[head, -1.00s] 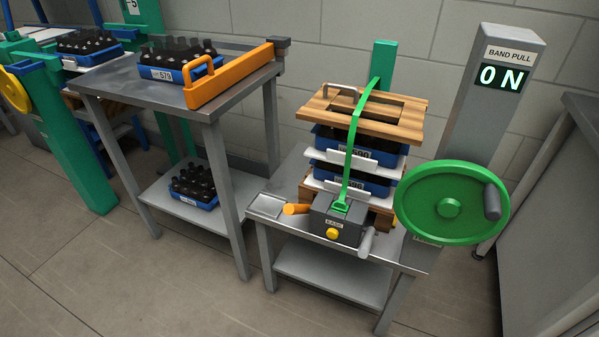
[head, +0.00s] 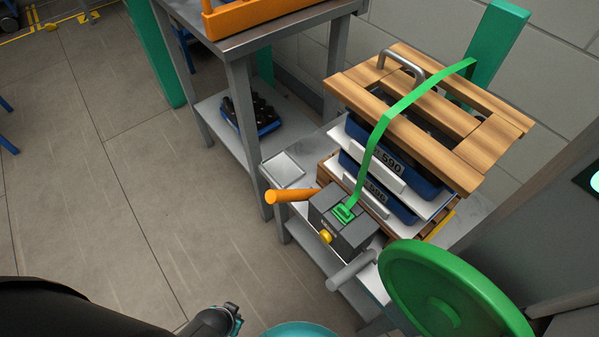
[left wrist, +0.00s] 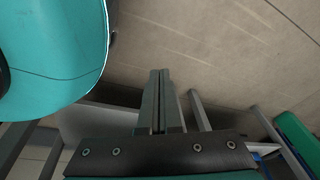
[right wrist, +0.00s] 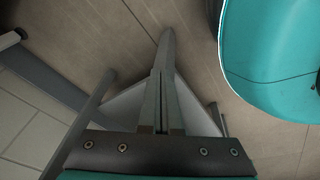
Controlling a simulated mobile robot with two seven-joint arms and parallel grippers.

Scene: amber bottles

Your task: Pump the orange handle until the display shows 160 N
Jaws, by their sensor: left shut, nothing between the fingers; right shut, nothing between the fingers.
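The orange handle (head: 289,196) sticks out to the left from the dark grey band tensioner box (head: 345,222) on the lower bench. A green band (head: 370,150) runs from the box up over the wooden-topped crate stack. The display (head: 595,182) is cut off at the right edge, and its reading cannot be seen. My left gripper (left wrist: 158,90) is shut and empty in the left wrist view; in the head view only part of my left arm's end shows at the bottom, below and apart from the handle. My right gripper (right wrist: 160,95) is shut and empty in the right wrist view.
A large green wheel (head: 450,295) stands at lower right. A wooden top board (head: 480,150) covers blue crates (head: 375,200).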

